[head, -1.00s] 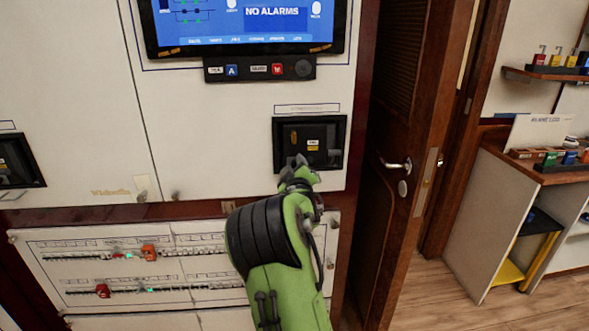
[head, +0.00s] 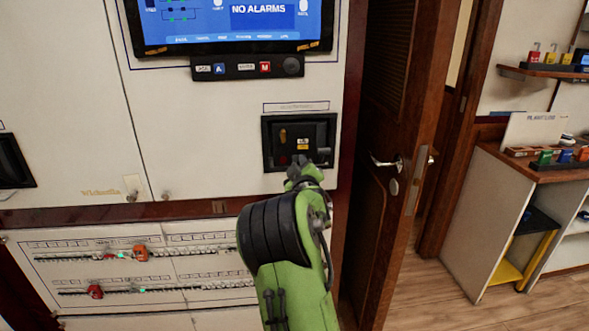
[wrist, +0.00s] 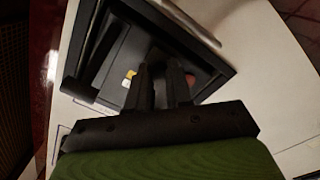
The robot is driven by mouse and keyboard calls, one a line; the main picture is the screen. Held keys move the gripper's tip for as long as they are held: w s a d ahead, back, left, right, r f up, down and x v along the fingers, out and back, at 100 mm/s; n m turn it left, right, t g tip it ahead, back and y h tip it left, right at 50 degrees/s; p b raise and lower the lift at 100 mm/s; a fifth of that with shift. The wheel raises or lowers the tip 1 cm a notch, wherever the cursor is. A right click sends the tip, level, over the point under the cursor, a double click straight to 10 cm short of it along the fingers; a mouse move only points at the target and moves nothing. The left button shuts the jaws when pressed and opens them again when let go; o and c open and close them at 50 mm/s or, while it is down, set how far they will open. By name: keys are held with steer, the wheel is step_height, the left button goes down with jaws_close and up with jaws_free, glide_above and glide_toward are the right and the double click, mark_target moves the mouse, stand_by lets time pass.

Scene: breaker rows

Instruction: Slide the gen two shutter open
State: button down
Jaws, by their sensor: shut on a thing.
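The gen two shutter (head: 317,131) is a dark panel in a black-framed recess in the white cabinet, below the screen. It covers the right part of the recess. A yellow-brown part and a dim red spot show in the left part. My gripper (head: 305,166) is at the recess's lower edge in the head view; my own arm hides part of that edge. In the wrist view, my gripper's fingers (wrist: 162,78) reach into the black frame (wrist: 181,22) and are close together. The gripped part is hidden between them.
A dark bar (head: 323,153) sticks out at the recess's right side. A button strip (head: 246,67) is above, and breaker rows (head: 120,256) are below left. An ajar brown door (head: 384,150) stands close on the right.

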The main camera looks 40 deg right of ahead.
steer(key=shift+s+d, duration=0.15)
steer(key=c, duration=1)
jaws_free()
steer(key=v, duration=1.5)
steer(key=shift+s+a, duration=0.25)
steer(key=shift+a, duration=0.05)
